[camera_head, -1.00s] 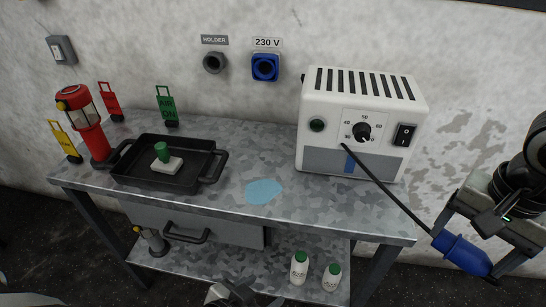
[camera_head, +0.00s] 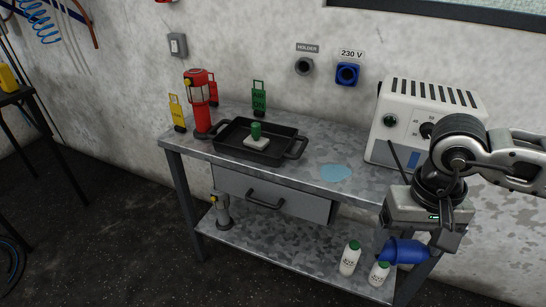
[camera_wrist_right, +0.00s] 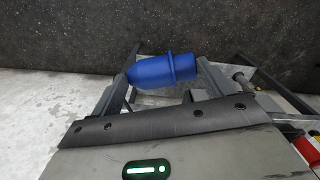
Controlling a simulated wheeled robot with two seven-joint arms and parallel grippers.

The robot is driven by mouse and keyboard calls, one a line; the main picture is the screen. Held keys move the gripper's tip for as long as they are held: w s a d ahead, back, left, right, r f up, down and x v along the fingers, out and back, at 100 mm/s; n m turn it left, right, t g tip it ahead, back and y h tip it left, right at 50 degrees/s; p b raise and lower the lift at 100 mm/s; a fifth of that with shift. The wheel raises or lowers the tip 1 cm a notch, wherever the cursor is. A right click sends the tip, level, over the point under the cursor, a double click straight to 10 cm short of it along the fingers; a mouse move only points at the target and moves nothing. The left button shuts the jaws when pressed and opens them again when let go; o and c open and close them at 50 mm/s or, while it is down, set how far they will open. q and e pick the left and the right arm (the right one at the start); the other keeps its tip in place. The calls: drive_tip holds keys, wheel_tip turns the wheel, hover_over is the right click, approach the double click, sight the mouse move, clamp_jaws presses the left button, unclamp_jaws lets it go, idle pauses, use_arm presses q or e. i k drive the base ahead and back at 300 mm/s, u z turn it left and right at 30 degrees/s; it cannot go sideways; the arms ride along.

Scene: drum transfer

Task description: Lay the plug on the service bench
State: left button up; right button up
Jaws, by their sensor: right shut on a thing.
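The blue plug (camera_head: 405,252) is gripped by my right gripper (camera_head: 418,240). In the head view it shows low in front of the bench's right end, apart from the bench top. The wrist view shows the plug (camera_wrist_right: 165,68) lying crosswise between the fingers. A dark cable (camera_head: 397,162) runs from the white machine towards the gripper; its lower part is hidden behind my arm. The service bench (camera_head: 330,150) has a mottled grey metal top with a light-blue round patch (camera_head: 336,172) near its front edge. My left gripper is out of view.
A black tray (camera_head: 290,160) with a green-knobbed block (camera_head: 256,138), a red lantern (camera_head: 197,105) and tags stand on the left half. The white machine (camera_head: 420,105) fills the right end. Two white bottles (camera_head: 350,258) stand on the lower shelf. The top around the patch is clear.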

sight(324, 138)
drive_tip(key=u, duration=0.75)
drive_tip(key=i, duration=0.55)
drive_tip(key=u, duration=0.7)
drive_tip(key=i, duration=0.8)
drive_tip(key=z, duration=0.75)
drive_tip(key=i, duration=0.6)
drive_tip(key=z, duration=0.75)
